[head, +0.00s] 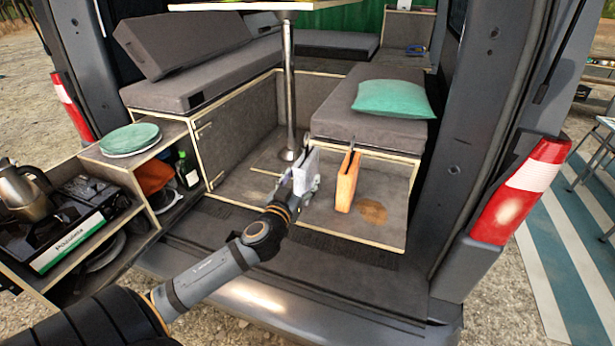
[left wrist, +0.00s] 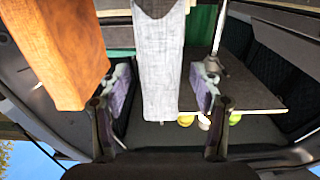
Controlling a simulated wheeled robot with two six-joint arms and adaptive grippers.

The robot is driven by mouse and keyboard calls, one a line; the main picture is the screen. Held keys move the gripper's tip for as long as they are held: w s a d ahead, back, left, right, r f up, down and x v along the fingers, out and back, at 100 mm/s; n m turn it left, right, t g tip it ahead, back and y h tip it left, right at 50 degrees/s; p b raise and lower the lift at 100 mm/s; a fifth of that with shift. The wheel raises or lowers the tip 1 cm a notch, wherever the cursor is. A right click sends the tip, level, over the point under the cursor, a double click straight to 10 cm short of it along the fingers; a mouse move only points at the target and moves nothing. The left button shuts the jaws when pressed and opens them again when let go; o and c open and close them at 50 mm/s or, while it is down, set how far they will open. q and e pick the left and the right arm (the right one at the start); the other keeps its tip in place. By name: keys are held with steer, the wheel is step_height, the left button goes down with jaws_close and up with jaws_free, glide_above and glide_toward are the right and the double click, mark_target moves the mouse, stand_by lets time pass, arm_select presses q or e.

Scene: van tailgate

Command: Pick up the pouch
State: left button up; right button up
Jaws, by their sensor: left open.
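A pale grey, flat, upright item (head: 308,163), which looks like the pouch, stands at the van's rear edge beside the seat box. It also shows in the left wrist view (left wrist: 160,60), running between the two fingers. My left gripper (head: 299,182) is open around it, one finger on each side, with small gaps visible in the left wrist view (left wrist: 163,88). The gripper hides the item's lower part in the head view. An orange upright item (head: 347,184) stands just right of it; it shows at the left of the wrist view (left wrist: 55,50). My right gripper is out of view.
A grey seat cushion with a green pillow (head: 393,98) lies behind the items. A table leg (head: 289,90) rises behind the gripper. A kitchen drawer with a stove (head: 75,222) and green plates (head: 130,139) is at left. The floor right of the orange item is clear.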

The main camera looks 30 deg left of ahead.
arm_select(q)
steer(key=shift+w+a+r+p, duration=0.2)
steer(key=shift+w+r+p, duration=0.2)
steer(key=shift+w, duration=0.1)
steer(key=shift+w+a+r+p, duration=0.15)
steer(key=shift+w+r+p, duration=0.2)
steer(key=shift+w, duration=0.15)
steer(key=shift+f+x, duration=0.25)
steer(key=shift+x, duration=0.95)
steer(key=shift+w+f, duration=0.15)
steer(key=shift+w, duration=0.15)
steer(key=shift+s, duration=0.15)
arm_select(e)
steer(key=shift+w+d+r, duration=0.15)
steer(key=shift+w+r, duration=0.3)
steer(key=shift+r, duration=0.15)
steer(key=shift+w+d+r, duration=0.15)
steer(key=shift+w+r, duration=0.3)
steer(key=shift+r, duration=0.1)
arm_select(q)
steer(key=c, duration=1.2)
jaws_close()
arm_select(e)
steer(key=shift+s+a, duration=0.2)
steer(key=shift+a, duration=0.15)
